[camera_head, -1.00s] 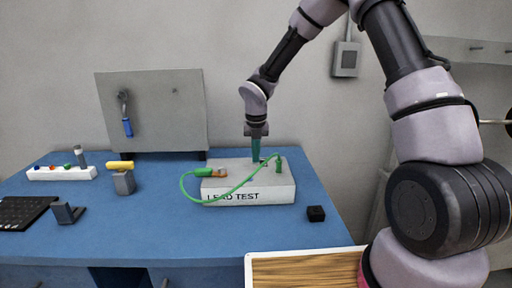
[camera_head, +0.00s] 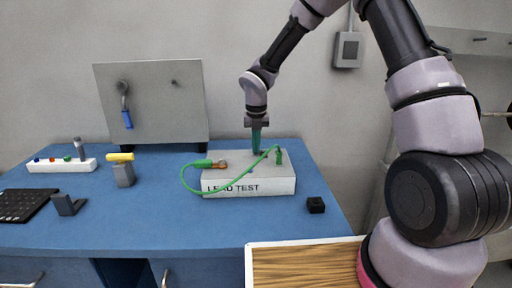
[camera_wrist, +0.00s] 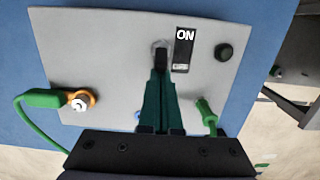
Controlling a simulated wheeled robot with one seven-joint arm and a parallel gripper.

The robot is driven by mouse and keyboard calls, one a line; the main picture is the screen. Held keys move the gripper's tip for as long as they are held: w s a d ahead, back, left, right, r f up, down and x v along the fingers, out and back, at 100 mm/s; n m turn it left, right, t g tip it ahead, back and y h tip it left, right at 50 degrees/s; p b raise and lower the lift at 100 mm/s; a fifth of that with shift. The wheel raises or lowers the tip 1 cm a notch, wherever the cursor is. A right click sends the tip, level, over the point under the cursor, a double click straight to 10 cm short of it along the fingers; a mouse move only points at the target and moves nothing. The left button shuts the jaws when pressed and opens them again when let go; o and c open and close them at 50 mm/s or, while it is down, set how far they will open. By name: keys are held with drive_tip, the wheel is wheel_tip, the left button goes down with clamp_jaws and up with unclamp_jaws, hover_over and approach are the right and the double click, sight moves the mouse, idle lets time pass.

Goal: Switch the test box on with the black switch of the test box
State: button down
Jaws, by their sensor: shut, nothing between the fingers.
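The test box (camera_head: 275,187) is a low pale grey box marked "LEAD TEST" on the blue bench. Its grey top (camera_wrist: 100,45) shows in the wrist view. The black switch (camera_wrist: 160,56) sits in a round metal collar on that top, beside a black plate (camera_wrist: 184,50) with white "ON" lettering. My gripper (camera_wrist: 160,74) points down at the box with its teal fingers shut and empty. In the wrist view the fingertips overlap the switch's near end. I cannot tell whether they touch it. In the head view the gripper (camera_head: 257,150) hides the switch area.
A green lead (camera_head: 188,185) loops over the box's front, from a green clip on a brass terminal (camera_wrist: 82,102) to a green plug (camera_wrist: 206,115). A round black knob (camera_wrist: 224,52) is right of the plate.

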drive_tip(key=shift+w+r, duration=0.1)
drive_tip(key=shift+w, duration=0.1)
drive_tip(key=shift+w+r, duration=0.3)
drive_tip(key=shift+w, duration=0.6)
drive_tip(key=shift+r, duration=0.1)
drive_tip(key=shift+r, duration=0.7)
drive_tip(key=shift+r, duration=0.1)
wheel_tip(320, 180, up, 11)
drive_tip(key=s, duration=0.1)
drive_tip(key=shift+f, duration=0.2)
drive_tip(key=shift+s, duration=0.1)
